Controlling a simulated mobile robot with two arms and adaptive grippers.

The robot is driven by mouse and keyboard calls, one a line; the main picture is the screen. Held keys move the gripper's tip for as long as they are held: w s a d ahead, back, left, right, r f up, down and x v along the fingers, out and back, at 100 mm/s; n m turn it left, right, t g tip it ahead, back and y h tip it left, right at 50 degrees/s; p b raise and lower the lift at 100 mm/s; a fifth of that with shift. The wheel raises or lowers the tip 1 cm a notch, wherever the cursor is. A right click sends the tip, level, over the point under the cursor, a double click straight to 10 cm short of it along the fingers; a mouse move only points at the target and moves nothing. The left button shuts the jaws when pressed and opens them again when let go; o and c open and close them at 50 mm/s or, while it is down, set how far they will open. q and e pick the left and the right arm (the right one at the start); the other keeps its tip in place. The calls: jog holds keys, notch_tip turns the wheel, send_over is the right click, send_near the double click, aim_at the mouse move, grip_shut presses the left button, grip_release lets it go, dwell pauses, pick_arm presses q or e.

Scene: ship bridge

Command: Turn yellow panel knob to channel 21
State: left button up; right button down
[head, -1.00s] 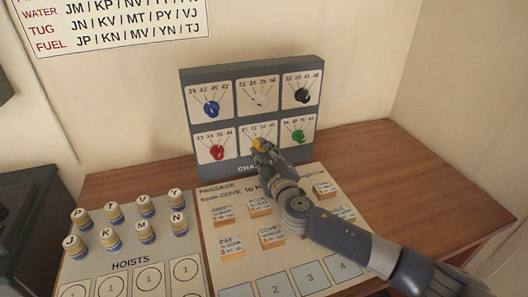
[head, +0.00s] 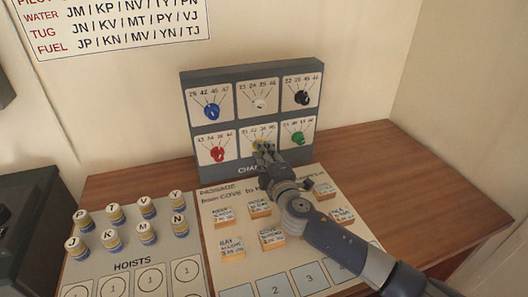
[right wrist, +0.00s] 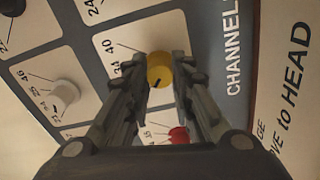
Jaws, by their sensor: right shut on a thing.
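The yellow knob (right wrist: 159,70) sits on its white panel square, with a dark pointer mark on it. In the head view the knob (head: 261,146) is mostly hidden by my right gripper (head: 266,155). In the right wrist view my right gripper (right wrist: 161,75) has its two fingers on either side of the knob and is shut on it. Most of the channel numbers round the knob are covered or too small to read surely; a 40 shows in the wrist view. My left gripper is out of view.
The channel panel (head: 226,171) also bears blue (head: 212,110), white (head: 259,103), black (head: 301,97), red (head: 217,154) and green (head: 298,138) knobs. Lettered pieces stand on the hoists board (head: 100,262) at left. Tiles lie on the passage board below my right arm. The desk's right side is clear.

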jog(key=shift+n, duration=1.1)
jog(key=shift+f, duration=0.1)
jog(key=c, duration=1.4)
grip_release()
jog(key=shift+o, duration=0.2)
jog(key=v, duration=1.2)
jog(key=shift+p, duration=0.3)
